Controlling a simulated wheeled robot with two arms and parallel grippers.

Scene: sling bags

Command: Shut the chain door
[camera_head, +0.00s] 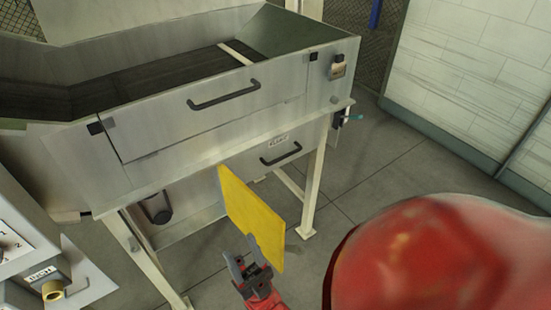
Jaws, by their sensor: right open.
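A yellow panel (252,212), which looks like the chain door, stands out from the underside of the grey conveyor machine (215,120). It is swung open toward me, away from the machine's lower frame. My right gripper (247,250) is dark grey on a red wrist, at the panel's lower near end. Its jaws are open and overlap the panel's lower edge in the picture; I cannot tell if they touch it. My left gripper is not in view.
A dark round part (156,208) sits under the machine. A control box (45,270) stands at lower left. A white machine leg (313,190) stands behind the panel. My red arm link fills the lower right. Grey floor (385,165) is clear at right, before a pale wall.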

